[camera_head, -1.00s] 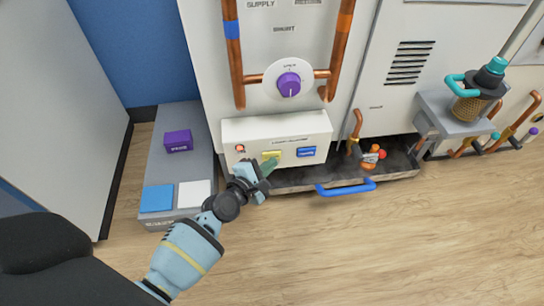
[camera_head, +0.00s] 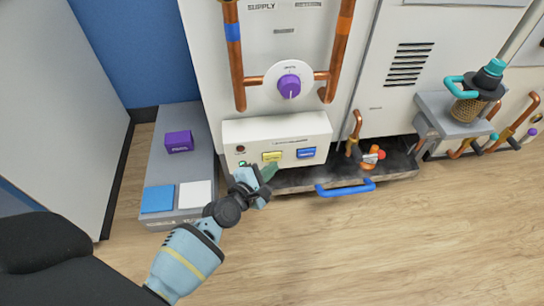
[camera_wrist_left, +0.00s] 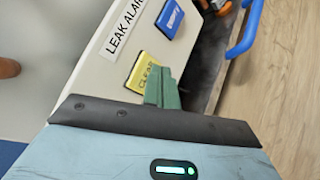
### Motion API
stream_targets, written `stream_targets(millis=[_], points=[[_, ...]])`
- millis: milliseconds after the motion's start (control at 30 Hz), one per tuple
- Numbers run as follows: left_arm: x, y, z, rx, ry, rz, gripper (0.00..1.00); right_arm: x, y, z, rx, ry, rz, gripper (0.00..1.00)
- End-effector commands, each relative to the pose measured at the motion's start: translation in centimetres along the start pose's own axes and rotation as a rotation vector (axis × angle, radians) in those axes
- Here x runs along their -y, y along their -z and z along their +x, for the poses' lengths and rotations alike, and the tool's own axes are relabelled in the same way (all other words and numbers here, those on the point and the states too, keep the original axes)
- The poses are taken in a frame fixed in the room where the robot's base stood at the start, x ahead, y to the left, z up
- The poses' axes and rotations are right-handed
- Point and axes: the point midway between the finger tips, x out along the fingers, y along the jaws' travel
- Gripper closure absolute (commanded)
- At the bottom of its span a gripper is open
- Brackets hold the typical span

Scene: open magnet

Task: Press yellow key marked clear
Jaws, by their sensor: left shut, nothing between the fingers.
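The yellow key (camera_head: 272,156) sits on the sloped front of the white leak alarm panel (camera_head: 232,130). In the left wrist view the yellow key (camera_wrist_left: 143,74) reads CLEAR. My left gripper (camera_head: 269,170) is shut and empty, with its green fingertips just below and in front of the key. In the left wrist view the shut fingertips (camera_wrist_left: 163,86) overlap the key's lower right edge; I cannot tell whether they touch it. A blue key (camera_head: 306,153) is right of the yellow one. Left of them are a dark red lamp (camera_head: 240,150) and a green lamp (camera_head: 242,163).
A purple dial (camera_head: 289,86) sits between copper pipes (camera_head: 236,65) above the panel. A tray with a blue handle (camera_head: 345,187) lies below. A grey bench (camera_head: 165,105) with a purple box (camera_head: 179,141) stands left. The floor in front is open.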

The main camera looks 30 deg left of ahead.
Motion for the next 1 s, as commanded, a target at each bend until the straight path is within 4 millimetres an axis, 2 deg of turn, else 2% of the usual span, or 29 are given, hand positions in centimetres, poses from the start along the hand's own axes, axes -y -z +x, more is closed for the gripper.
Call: stream_targets(millis=[367, 1000], points=[[0.2, -0.2, -0.3, 0.0, 0.001, -0.001, 1.0, 0.1, -0.5, -0.4, 0.011, 0.002, 0.002, 1.0], [2.5, -2.6, -3.5, 0.0, 0.0, -0.001, 1.0, 0.2, 0.2, -1.6, 0.0, 0.0, 0.0, 1.0]])
